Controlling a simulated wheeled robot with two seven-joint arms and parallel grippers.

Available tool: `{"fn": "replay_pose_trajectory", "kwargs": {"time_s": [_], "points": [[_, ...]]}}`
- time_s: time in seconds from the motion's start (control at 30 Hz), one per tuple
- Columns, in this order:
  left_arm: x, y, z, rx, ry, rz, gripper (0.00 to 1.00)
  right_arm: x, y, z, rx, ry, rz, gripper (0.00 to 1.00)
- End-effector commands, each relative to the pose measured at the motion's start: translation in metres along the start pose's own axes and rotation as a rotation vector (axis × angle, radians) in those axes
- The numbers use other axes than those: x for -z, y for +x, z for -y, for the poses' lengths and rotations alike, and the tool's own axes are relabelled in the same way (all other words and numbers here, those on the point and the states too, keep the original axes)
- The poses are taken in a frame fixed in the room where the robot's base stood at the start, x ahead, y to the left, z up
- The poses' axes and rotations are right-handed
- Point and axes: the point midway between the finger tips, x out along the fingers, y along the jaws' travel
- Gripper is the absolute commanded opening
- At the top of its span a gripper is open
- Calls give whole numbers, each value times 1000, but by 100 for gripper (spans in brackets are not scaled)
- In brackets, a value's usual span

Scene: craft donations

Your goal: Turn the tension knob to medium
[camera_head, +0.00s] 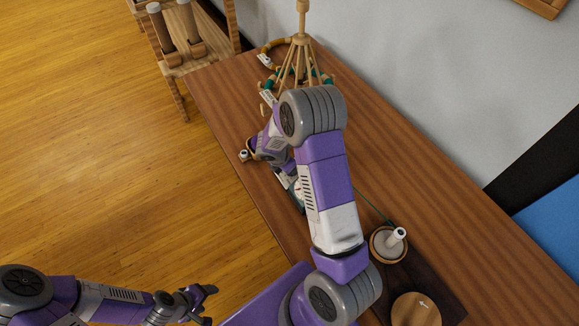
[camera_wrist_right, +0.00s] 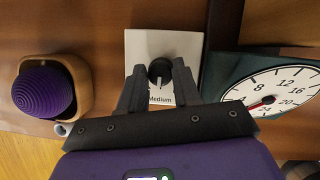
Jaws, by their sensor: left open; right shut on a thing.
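The tension knob (camera_wrist_right: 160,68) is a black round knob on a white square plate (camera_wrist_right: 180,45), in the right wrist view. Its pale mark seems to point down toward the printed word "Medium". My right gripper (camera_wrist_right: 159,75) has its two dark fingers on either side of the knob and is shut on it. In the head view my right arm hides the knob and plate. My left gripper (camera_head: 207,291) is open and empty at the lower left, over the floor and away from the table.
A dial gauge (camera_wrist_right: 271,93) with a red pointer stands close right of the plate. A purple ball (camera_wrist_right: 45,91) sits in a wooden holder (camera_wrist_right: 80,78) to the left. On the table (camera_head: 420,190) are a wooden yarn winder (camera_head: 302,50) and a white spool post (camera_head: 393,239).

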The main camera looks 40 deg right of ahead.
Motion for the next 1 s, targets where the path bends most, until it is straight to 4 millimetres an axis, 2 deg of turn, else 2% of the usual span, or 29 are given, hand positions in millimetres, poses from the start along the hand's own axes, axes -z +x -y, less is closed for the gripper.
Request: {"fn": "replay_pose_trajectory", "kwargs": {"time_s": [0.6, 0.63, 0.73, 0.77, 1.0], "points": [[0, 1, 0, 0, 0, 0, 66, 0, 0, 0, -15, -35, 0, 2], [0, 1, 0, 0, 0, 0, 66, 0, 0, 0, -15, -35, 0, 37], [0, 1, 0, 0, 0, 0, 66, 0, 0, 0, -15, -35, 0, 52], [0, 1, 0, 0, 0, 0, 66, 0, 0, 0, -15, -35, 0, 56], [0, 1, 0, 0, 0, 0, 66, 0, 0, 0, -15, -35, 0, 56]]}}
